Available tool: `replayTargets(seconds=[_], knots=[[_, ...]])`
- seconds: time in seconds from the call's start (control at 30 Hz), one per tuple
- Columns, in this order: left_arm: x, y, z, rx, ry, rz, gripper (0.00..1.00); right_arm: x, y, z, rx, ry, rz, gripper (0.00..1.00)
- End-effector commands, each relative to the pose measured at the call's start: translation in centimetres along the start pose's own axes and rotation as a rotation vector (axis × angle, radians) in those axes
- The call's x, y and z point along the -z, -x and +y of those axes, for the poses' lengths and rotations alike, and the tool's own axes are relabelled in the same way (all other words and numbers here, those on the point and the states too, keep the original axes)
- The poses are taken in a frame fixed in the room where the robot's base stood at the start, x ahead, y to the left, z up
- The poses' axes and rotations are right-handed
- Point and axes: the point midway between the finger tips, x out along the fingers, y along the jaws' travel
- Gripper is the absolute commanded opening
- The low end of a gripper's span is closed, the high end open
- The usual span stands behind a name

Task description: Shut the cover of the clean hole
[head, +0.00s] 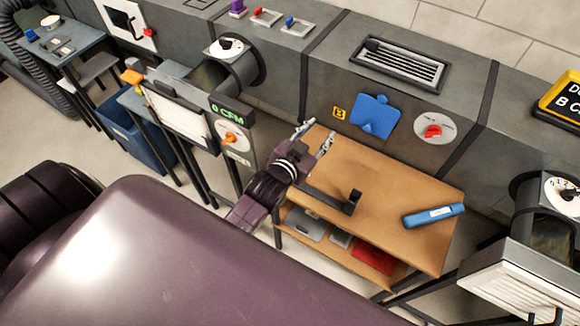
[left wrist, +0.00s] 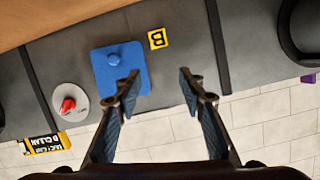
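A blue cover (head: 375,113) with a blue knob is on the front face of the grey duct, beside a yellow tag marked B (head: 339,114). The left wrist view shows the cover (left wrist: 110,78) as a square plate that looks flat against the duct. No open hole shows around it; I cannot tell whether it is fully shut. My left gripper (head: 315,136) is open and empty, over the table's back left corner, left of and apart from the cover. Its open fingers (left wrist: 157,88) show in the left wrist view. My right gripper is not in view.
A wooden table (head: 405,190) below the duct holds a black bracket (head: 335,198) and a blue handheld tool (head: 433,215). A dial with a red knob (head: 433,130) is right of the cover. A black and yellow sign (head: 562,98) stands at the far right.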

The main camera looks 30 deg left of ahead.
Motion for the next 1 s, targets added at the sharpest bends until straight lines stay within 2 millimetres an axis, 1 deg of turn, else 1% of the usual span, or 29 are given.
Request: replayTargets(seconds=[0.03, 0.3, 0.57, 1.0], knots=[[-1.0, 0.4, 0.2, -0.006, 0.003, -0.034, 0.37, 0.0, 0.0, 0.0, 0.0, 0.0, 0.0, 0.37], [-5.9, 2.5, 1.2, -0.037, 0.021, -0.209, 0.37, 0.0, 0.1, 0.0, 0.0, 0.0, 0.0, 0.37], [-10.2, 5.3, 2.2, -0.067, 0.034, -0.372, 0.37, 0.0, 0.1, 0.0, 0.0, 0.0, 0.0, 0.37], [-17.0, 10.4, 4.0, -0.12, 0.046, -0.626, 0.37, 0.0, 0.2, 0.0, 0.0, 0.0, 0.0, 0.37]])
